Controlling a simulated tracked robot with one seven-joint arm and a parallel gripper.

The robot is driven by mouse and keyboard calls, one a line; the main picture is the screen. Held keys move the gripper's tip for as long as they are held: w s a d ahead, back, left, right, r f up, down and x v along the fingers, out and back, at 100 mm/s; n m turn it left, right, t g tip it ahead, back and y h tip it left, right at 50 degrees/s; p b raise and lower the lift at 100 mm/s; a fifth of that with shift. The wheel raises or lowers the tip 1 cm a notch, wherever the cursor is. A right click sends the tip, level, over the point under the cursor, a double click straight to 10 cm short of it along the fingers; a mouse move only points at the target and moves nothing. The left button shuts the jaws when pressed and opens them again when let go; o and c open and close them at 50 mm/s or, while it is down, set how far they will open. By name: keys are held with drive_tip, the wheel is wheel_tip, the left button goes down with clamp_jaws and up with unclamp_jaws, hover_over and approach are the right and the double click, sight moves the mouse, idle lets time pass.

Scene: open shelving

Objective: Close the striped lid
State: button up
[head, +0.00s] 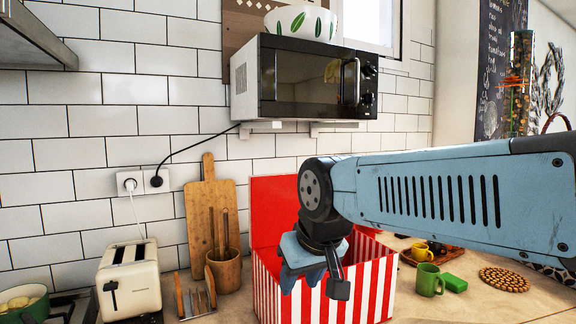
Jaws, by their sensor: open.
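A red-and-white striped box (375,285) stands on the counter with its top open. Its lid (272,205) is raised at the back and shows a plain red face; my arm covers its right part. My gripper (313,284) is open and points down, overlapping the box's opening and front wall in this view. I see nothing between its fingers. I cannot tell whether it is over the opening or in front of the box.
A cream toaster (130,280), a wooden board (212,200) and a utensil pot (225,270) stand left. A microwave (305,78) on a wall shelf is above.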

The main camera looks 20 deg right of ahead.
drive_tip(key=shift+o, duration=1.1)
drive_tip(key=w+d+r+n+t+h, duration=0.2)
drive_tip(key=w+d+r+n+t, duration=0.1)
drive_tip(key=w+d, duration=0.3)
drive_tip(key=shift+w+d+r+n, duration=0.4)
drive_tip(key=shift+w+n, duration=0.1)
drive_tip(key=shift+w, duration=0.35)
drive_tip(key=n+t+y, duration=0.6)
drive_tip(key=n+t, duration=0.3)
drive_tip(key=n, duration=2.6)
approach(311, 164)
drive_tip(key=x, duration=1.1)
drive_tip(key=shift+w, duration=0.3)
clamp_jaws()
